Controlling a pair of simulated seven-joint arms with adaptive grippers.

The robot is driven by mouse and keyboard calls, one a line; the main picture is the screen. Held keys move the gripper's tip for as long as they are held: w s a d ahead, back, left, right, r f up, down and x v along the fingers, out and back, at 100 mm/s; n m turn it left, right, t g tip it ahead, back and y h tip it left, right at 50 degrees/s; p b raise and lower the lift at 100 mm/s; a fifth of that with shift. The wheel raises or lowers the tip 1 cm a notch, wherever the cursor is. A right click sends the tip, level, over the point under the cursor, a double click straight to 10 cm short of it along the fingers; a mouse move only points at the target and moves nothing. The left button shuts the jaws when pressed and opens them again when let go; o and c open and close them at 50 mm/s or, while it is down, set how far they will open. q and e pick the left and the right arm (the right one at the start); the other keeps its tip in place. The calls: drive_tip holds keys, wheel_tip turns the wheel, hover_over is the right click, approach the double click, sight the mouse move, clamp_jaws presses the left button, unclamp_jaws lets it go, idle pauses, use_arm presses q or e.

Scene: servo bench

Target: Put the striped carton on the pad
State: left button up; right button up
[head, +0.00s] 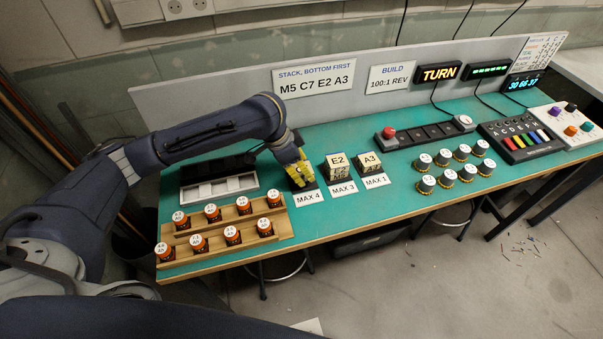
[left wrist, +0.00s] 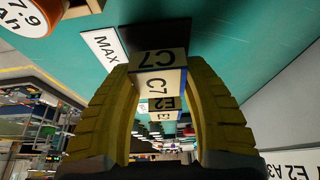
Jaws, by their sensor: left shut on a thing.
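My left gripper (head: 299,172), with yellow fingers, is shut on a pale carton marked C7 (left wrist: 159,59), seen between the fingers in the left wrist view. In the head view the fingers hide most of this carton. It is over or on a dark pad (left wrist: 172,34) by the MAX 4 label; I cannot tell whether it touches. Cartons marked E2 (head: 337,161) and A3 (head: 371,161) stand to the right behind their own labels. I cannot make out stripes on any carton. My right gripper is not in view.
A wooden rack (head: 283,227) with several orange-and-black jars is at the front left. A grey tray (head: 222,188) lies behind it. A sign (head: 315,79) reads M5 C7 E2 A3.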

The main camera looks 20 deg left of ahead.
use_arm(q)
drive_tip(key=shift+f, duration=1.15)
drive_tip(key=shift+f, duration=0.15)
drive_tip(key=o, duration=1.2)
drive_tip(key=shift+o, duration=0.2)
drive_tip(key=v, duration=1.2)
